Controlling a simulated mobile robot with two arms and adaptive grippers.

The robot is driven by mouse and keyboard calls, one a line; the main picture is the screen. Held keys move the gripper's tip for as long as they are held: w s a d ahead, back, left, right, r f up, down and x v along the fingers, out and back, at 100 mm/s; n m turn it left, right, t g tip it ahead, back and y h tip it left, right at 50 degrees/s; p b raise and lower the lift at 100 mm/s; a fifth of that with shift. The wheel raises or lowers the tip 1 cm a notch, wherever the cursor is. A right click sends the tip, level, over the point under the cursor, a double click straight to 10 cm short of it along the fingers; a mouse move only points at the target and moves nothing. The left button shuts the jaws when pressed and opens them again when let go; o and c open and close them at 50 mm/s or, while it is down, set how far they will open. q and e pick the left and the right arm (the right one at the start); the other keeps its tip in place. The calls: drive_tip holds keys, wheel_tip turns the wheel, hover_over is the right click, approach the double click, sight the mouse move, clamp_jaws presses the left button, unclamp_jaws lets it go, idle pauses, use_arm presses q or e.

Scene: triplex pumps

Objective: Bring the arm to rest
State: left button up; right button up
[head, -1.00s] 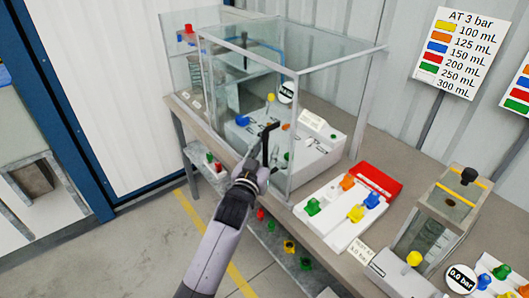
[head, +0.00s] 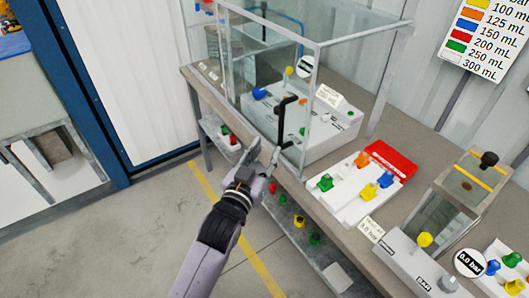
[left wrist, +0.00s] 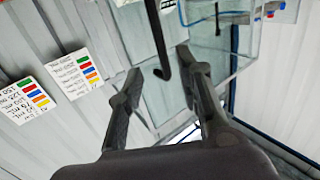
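My left gripper (head: 264,155) is open and empty, beside the front of the glass enclosure. Its two dark fingers also show spread apart in the left wrist view (left wrist: 160,75). A black handle (head: 282,121) on the enclosure's glass front stands just above and right of the fingertips. In the left wrist view the handle (left wrist: 160,40) shows beyond the gap between the fingers, and I see no grip on it. My left arm reaches in from the bottom of the head view. My right gripper is not in view.
The glass enclosure (head: 318,85) stands on the bench. To its right are a white block with coloured knobs and a red part (head: 360,185), and a clear tank (head: 450,205). A lower shelf (head: 340,277) holds small coloured parts. The floor (head: 150,230) at left is clear.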

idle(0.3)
use_arm(q)
drive_tip(key=s+a+f+g+y, duration=0.1)
drive_tip(key=a+f+g, duration=0.1)
drive_tip(key=f, duration=1)
drive_tip(key=s+a+f+g+y, duration=0.1)
drive_tip(key=s+a+f+g, duration=0.1)
drive_tip(key=f, duration=1)
drive_tip(key=s+a+f+g+y, duration=0.15)
drive_tip(key=s+f, duration=0.25)
drive_tip(key=f, duration=0.4)
drive_tip(key=s+a+f+g, duration=0.3)
drive_tip(key=s+f, duration=0.2)
drive_tip(key=f, duration=0.3)
drive_tip(key=s+a+f+n+g+y, duration=0.15)
drive_tip(key=s+a+f, duration=0.25)
drive_tip(key=s+f, duration=0.45)
drive_tip(key=s+a+f+g, duration=0.3)
drive_tip(key=s+f, duration=0.4)
drive_tip(key=s, duration=0.3)
drive_tip(key=s+a+f+g, duration=0.1)
drive_tip(key=s+a+f, duration=0.2)
drive_tip(key=s, duration=0.6)
drive_tip(key=s+a+f+g+y, duration=0.1)
drive_tip(key=s+a+f+g, duration=0.1)
drive_tip(key=s, duration=0.7)
drive_tip(key=shift+a+f, duration=0.4)
drive_tip(key=shift+a, duration=0.25)
